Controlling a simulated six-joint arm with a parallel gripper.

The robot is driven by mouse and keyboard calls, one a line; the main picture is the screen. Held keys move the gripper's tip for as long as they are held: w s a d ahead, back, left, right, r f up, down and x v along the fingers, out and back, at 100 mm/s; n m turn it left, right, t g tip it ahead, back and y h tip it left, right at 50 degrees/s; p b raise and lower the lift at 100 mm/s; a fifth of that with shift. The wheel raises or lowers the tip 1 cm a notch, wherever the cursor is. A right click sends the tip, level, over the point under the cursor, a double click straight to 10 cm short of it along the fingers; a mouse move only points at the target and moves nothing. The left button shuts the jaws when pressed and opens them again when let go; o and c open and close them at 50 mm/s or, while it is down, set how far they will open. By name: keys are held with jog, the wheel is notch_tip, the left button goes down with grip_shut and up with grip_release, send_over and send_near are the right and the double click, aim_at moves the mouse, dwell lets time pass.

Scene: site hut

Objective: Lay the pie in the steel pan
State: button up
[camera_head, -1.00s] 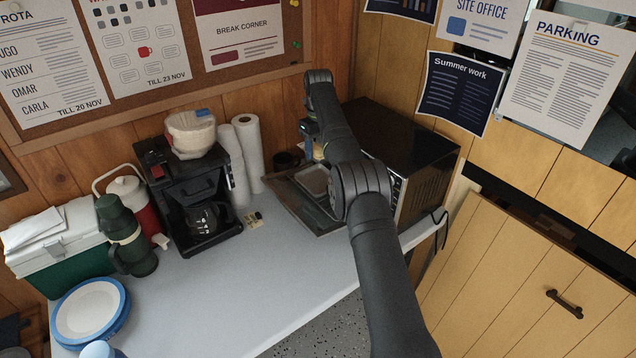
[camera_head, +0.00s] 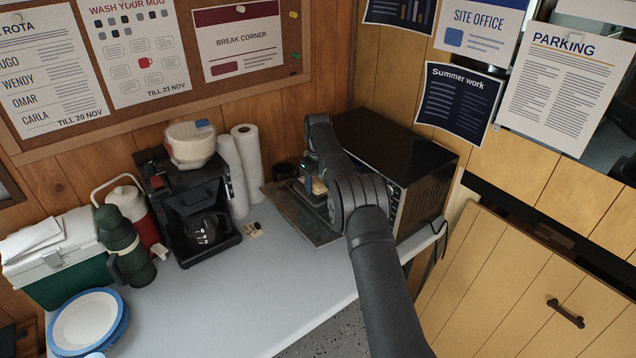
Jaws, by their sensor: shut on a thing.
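A small golden-brown pie (camera_head: 319,187) shows beside my arm in the head view, at the front of the oven. My gripper (camera_head: 312,183) is shut on it, though my wrist hides most of the fingers. The steel pan (camera_head: 302,192) is at the lowered oven door, largely covered by my arm and the pie. The pie is low over the pan; I cannot tell whether they touch.
The dark oven (camera_head: 395,150) has its door (camera_head: 290,215) folded down over the table (camera_head: 240,290). A coffee maker (camera_head: 190,205), paper towel rolls (camera_head: 247,165), a green flask (camera_head: 125,245) and plates (camera_head: 88,322) stand to the left. The table's front middle is clear.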

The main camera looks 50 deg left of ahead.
aim_at(318, 183)
jog(key=o, duration=1)
jog(key=shift+f, duration=0.1)
jog(key=shift+o, duration=0.2)
jog(key=shift+r, duration=3.9)
jog(key=shift+f, duration=0.15)
jog(key=shift+f, duration=0.95)
